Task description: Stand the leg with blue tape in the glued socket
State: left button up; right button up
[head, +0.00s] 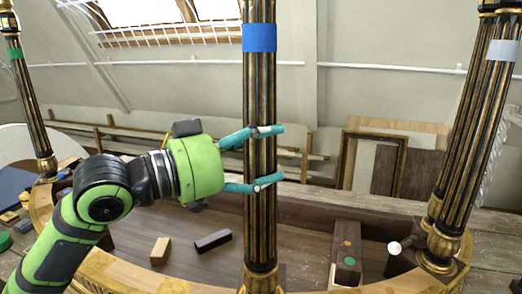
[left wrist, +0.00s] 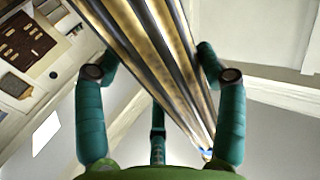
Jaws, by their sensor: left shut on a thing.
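The leg with blue tape (head: 260,100) is a dark fluted column with gilt stripes, upright in the middle of the head view. Its blue tape (head: 260,38) is near the top of the picture; its upper end is cut off. My left gripper (head: 268,154) is shut around the shaft at mid-height. In the left wrist view the striped shaft (left wrist: 165,50) runs between the teal fingers (left wrist: 160,85). The gilt foot (head: 261,277) is at the bottom edge over the console frame's front; I cannot tell whether it sits in a socket. My right gripper is not in view.
A leg with green tape (head: 32,100) stands at the left and one with pale tape (head: 480,120) at the right. Inside the curved wooden frame (head: 120,272) lie a light block (head: 160,251) and a dark block (head: 213,240). A block with coloured dots (head: 346,252) is right of the held leg.

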pick_arm(q)
jog(key=o, duration=1.4)
jog(key=shift+r, duration=0.15)
jog(key=shift+o, duration=0.4)
jog(key=shift+s, duration=0.15)
